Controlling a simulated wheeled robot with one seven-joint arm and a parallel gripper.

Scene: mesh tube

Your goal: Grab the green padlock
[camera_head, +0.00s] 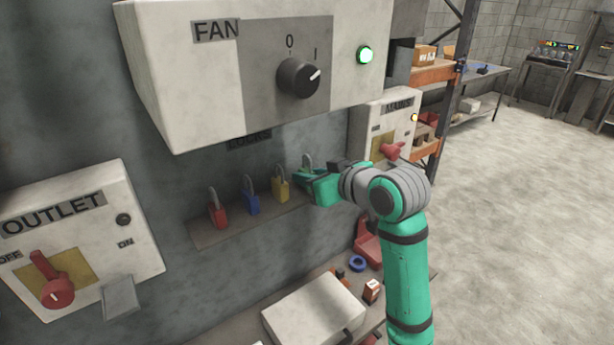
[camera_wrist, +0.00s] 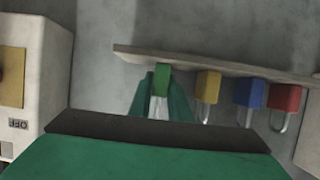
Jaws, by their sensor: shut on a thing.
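The green padlock (camera_wrist: 162,78) shows in the wrist view between the two green fingers of my gripper (camera_wrist: 160,92). The gripper is shut on it, and it is at the edge of the lock shelf. In the head view my gripper (camera_head: 312,188) is at the right end of the shelf, and the padlock's shackle (camera_head: 308,162) stands up behind it. The padlock's body is mostly hidden there by the gripper. I cannot tell whether the padlock still touches the shelf.
Yellow (camera_head: 280,189), blue (camera_head: 252,202) and red (camera_head: 219,215) padlocks stand in a row on the narrow shelf (camera_head: 215,236). The FAN box (camera_head: 190,80) juts out above. The OUTLET box (camera_head: 90,270) is left and the MAINS box (camera_head: 372,118) right. A cluttered bench lies below.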

